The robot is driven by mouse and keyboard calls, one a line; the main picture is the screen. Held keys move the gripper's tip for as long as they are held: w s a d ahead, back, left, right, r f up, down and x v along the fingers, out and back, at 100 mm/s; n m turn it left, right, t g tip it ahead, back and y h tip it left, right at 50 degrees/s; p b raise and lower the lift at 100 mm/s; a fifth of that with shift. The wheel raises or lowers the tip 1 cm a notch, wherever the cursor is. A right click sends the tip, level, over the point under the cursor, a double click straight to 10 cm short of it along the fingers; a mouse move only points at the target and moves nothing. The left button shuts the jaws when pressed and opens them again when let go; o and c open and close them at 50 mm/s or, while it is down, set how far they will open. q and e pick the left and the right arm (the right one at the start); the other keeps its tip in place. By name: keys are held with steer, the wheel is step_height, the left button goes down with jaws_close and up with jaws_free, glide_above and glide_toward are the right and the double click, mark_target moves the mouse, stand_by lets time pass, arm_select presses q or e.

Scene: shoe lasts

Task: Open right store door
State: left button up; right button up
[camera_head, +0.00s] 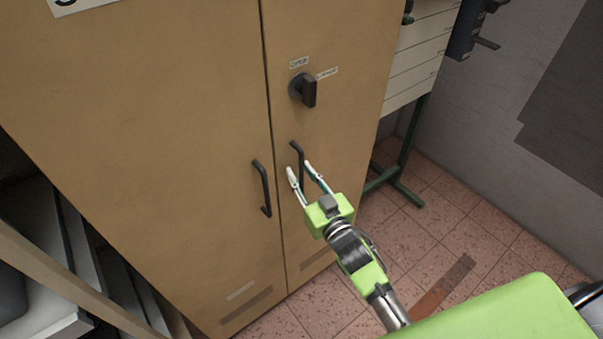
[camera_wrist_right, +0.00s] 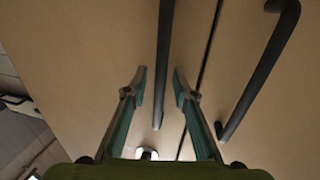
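The tan store cabinet has two closed doors. The right store door (camera_head: 345,110) carries a black bar handle (camera_head: 297,152) near the seam and a black rotary knob (camera_head: 303,90) above it. The left door (camera_head: 150,130) has its own black handle (camera_head: 262,188). My right gripper (camera_head: 299,168) is open at the lower part of the right door's handle. In the right wrist view, the right door's handle (camera_wrist_right: 165,50) lines up between the open fingertips (camera_wrist_right: 160,72); I cannot tell whether they touch it. My left gripper is not in view.
A rack with pale drawers (camera_head: 420,55) on green legs stands right of the cabinet. Dark shelving (camera_head: 75,240) is at the lower left.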

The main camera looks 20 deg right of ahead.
jaws_close()
steer(key=shift+s, duration=0.1)
